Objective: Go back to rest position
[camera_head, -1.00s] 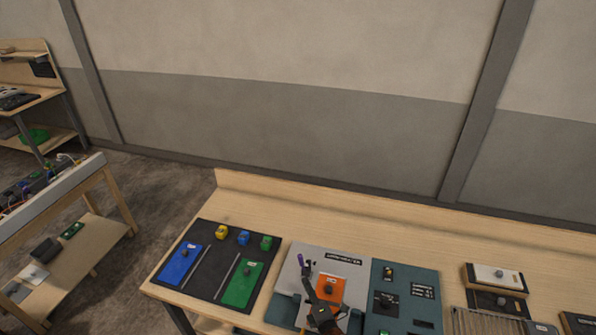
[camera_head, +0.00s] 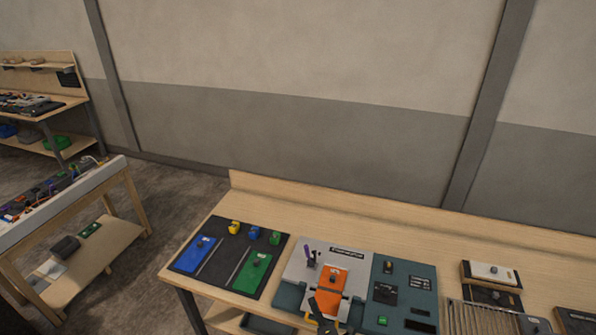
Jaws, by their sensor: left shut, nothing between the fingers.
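My left gripper (camera_head: 315,304) shows at the bottom edge, in front of the console. Its dark fingers are shut with nothing in them, and the rest of the arm is cut off by the frame. The console has a light grey panel (camera_head: 299,271) with an orange plate (camera_head: 330,292) and a dark knob on it. A small purple piece (camera_head: 308,252) stands upright at its left, apart from the gripper. A teal panel (camera_head: 424,270) with dark displays and a green button (camera_head: 383,321) is on the right. My right gripper is not in view.
The wooden bench (camera_head: 350,223) has a black mat (camera_head: 217,278) with a blue plate (camera_head: 196,254), a green plate (camera_head: 249,273) and small coloured blocks. A white-topped box (camera_head: 490,272) and a ribbed tray stand at right. Another table (camera_head: 110,183) stands at left.

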